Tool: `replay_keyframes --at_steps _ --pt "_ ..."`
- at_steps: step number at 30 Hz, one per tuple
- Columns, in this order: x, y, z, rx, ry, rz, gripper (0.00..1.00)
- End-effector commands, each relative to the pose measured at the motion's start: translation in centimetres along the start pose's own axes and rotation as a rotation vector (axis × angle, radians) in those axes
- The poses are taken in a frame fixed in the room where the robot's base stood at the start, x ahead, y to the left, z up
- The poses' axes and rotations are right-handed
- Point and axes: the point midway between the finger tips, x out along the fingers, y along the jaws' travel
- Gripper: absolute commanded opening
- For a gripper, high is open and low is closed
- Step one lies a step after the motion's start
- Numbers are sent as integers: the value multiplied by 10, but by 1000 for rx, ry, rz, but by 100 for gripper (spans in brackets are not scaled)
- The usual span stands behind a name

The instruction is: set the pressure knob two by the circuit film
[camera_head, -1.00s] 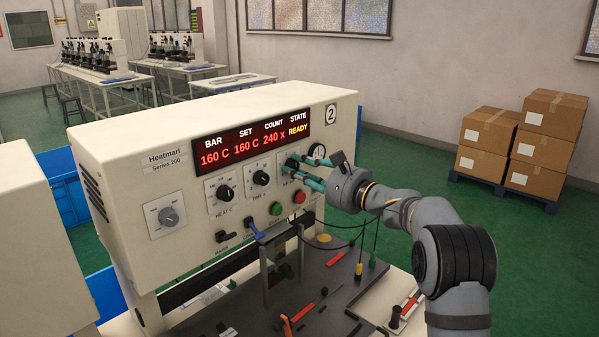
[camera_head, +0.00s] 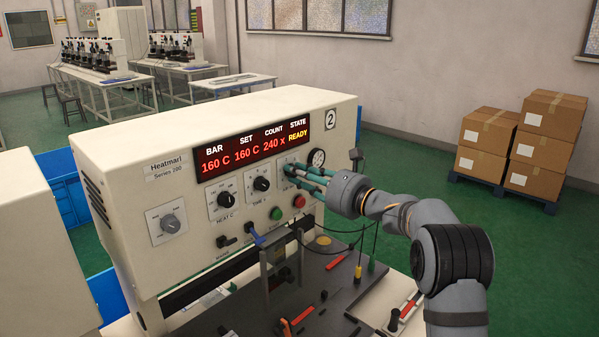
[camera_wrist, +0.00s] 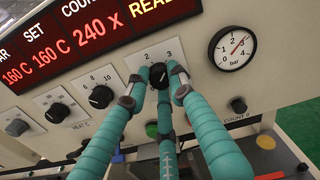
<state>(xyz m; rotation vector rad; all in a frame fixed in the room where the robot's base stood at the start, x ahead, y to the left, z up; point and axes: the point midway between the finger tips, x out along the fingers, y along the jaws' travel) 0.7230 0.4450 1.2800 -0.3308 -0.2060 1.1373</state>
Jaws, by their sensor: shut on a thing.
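The pressure knob is a small black knob (camera_wrist: 158,76) on a pale plate marked with 2 and 3, right of the other dials in the wrist view. My gripper (camera_wrist: 157,82) is shut on it, its teal fingers on either side and a third below. In the head view my gripper (camera_head: 290,170) covers most of this knob's plate. The round pressure gauge (camera_wrist: 232,48), marked bar, is right of the knob; its needle points to the upper right. It also shows in the head view (camera_head: 317,157). I cannot make out a circuit film.
The cream press (camera_head: 150,215) has a red display (camera_head: 252,145) and a 2 label. Two black dials (camera_head: 226,199) (camera_head: 262,184), a green button (camera_head: 276,213) and a red button (camera_head: 299,201) are nearby. Levers and cables lie below. Boxes (camera_head: 485,140) stand far right.

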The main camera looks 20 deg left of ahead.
Motion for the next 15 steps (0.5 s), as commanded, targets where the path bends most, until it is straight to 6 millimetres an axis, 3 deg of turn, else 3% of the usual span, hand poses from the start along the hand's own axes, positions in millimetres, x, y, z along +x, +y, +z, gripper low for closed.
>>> replay_keyframes --at_steps 1,15 --pt "2 1 9 14 -16 1 0" --pt "2 -2 12 56 -22 -3 0"
